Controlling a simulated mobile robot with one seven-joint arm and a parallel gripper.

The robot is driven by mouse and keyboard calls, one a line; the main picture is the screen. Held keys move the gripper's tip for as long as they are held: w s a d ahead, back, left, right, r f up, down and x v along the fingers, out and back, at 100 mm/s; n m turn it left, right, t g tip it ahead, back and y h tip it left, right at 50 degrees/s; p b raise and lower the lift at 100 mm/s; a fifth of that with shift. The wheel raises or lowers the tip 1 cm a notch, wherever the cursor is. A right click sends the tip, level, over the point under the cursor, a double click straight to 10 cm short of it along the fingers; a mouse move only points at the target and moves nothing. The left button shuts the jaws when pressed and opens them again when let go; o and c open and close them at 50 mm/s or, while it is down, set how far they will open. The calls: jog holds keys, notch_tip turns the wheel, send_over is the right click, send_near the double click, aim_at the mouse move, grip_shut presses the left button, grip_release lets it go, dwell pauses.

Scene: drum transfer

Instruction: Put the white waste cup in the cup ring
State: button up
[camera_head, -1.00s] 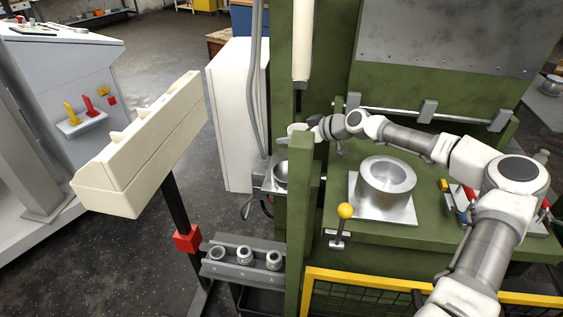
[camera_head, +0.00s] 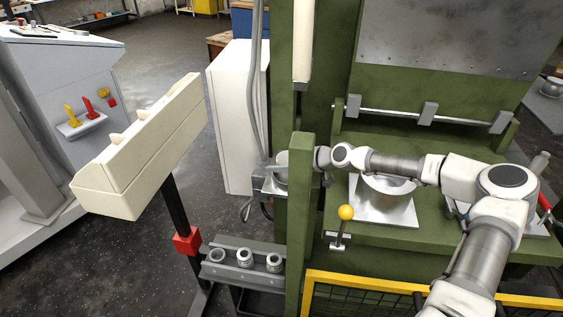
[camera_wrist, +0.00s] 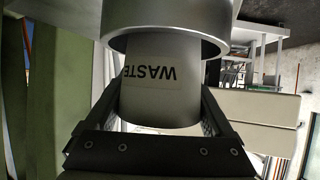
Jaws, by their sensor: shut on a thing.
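The white waste cup (camera_wrist: 155,85) is between the two dark fingers of my gripper (camera_wrist: 160,100) in the wrist view. Its "WASTE" label reads upside down. The gripper is shut on it. The grey metal cup ring (camera_wrist: 170,28) is at the top of that view and its rim overlaps the cup's far end. That end is hidden, so I cannot tell how deep it sits in the ring. In the head view my gripper is mostly behind the green post (camera_head: 300,215), with the ring's bracket beside it.
The tall green post stands between the head camera and the ring. A yellow-knobbed lever (camera_head: 345,212) and a metal base plate (camera_head: 385,212) are on the green press table to the right. A grey rack (camera_head: 240,270) with several small cups stands at lower left.

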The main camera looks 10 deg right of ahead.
jog(key=o, duration=1)
jog(key=shift+f, duration=0.1)
jog(key=shift+o, duration=0.2)
jog(key=shift+r+p, duration=0.3)
jog(key=v, duration=1.2)
jog(key=shift+f, duration=0.15)
jog(key=shift+s, duration=0.1)
